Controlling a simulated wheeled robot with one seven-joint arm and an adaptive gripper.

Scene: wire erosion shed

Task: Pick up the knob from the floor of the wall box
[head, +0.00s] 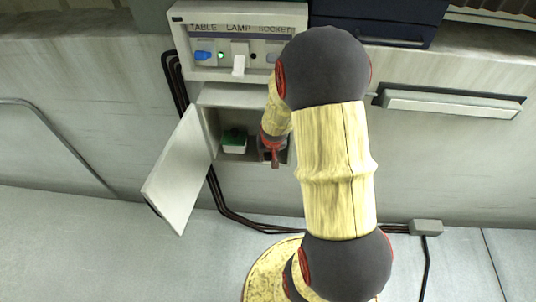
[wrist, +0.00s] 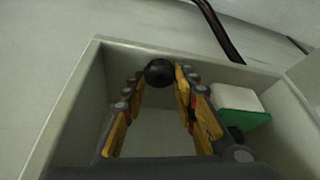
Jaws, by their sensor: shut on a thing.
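The wall box (head: 248,96) hangs open in the head view, and its pale rim (wrist: 70,85) frames the wrist view. My gripper (wrist: 158,78) is inside the box, its two yellow-padded fingers closed on the black round knob (wrist: 159,70) at their tips. In the head view my gripper (head: 271,150) shows at the right side of the box opening, partly behind my arm. The knob cannot be made out there. Whether the knob still touches the box floor cannot be told.
A white block with a green face (wrist: 240,115) is inside the box beside my gripper; it also shows in the head view (head: 234,146). The box door (head: 178,170) stands open at left. A panel with switches (head: 238,62) is above, and dark cables (head: 235,217) run below.

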